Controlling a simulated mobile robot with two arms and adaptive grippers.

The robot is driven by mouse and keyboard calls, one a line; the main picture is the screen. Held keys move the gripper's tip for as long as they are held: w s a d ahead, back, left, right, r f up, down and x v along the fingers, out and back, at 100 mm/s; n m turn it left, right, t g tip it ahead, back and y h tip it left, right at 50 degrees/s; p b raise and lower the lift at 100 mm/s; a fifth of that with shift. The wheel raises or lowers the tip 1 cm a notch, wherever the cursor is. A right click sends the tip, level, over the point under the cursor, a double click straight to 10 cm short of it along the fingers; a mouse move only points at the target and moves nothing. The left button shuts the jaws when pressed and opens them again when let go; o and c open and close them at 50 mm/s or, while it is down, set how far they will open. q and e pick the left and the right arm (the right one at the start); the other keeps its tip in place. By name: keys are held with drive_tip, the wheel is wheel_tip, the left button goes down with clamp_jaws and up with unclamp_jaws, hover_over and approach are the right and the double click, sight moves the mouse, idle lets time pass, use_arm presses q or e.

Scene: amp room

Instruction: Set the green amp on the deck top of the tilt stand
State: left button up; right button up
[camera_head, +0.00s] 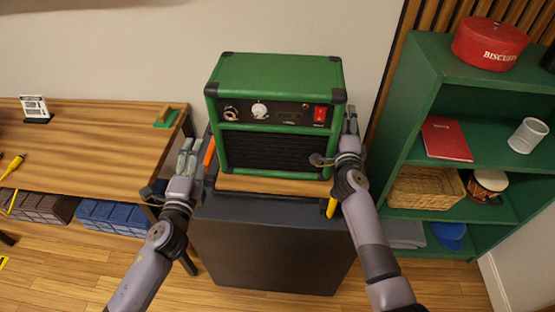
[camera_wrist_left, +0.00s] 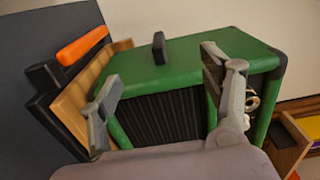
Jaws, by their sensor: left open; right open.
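The green amp (camera_head: 275,75) stands upright on the light wooden deck top of the tilt stand (camera_head: 270,186), its control panel and black grille facing me. It also shows in the left wrist view (camera_wrist_left: 185,68), with its base by the wooden deck (camera_wrist_left: 80,95). My left gripper (camera_head: 187,158) is open and empty, left of the amp and apart from it; its spread fingers (camera_wrist_left: 165,90) show in front of the amp in the left wrist view. My right gripper (camera_head: 350,128) is open close beside the amp's right side; whether it touches is unclear. The deck's rear is hidden.
The stand is on a dark cabinet (camera_head: 270,245). An orange handle (camera_head: 209,152) is at the stand's left, a yellow one (camera_head: 331,207) at its right. A wooden bench (camera_head: 90,150) is at left, a green shelf (camera_head: 485,140) close at right. A wall is behind.

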wheel_tip(320, 180, up, 10)
drive_tip(key=shift+w+r, duration=0.1)
drive_tip(key=shift+r, duration=0.05)
drive_tip(key=shift+d, duration=0.1)
idle(0.5)
drive_tip(key=shift+s+d+p, duration=0.15)
drive_tip(key=shift+d+p, duration=0.85)
drive_tip(key=shift+d, duration=0.5)
drive_tip(key=shift+s+d+p, duration=0.1)
drive_tip(key=shift+d+p, duration=0.9)
drive_tip(key=shift+d, duration=0.45)
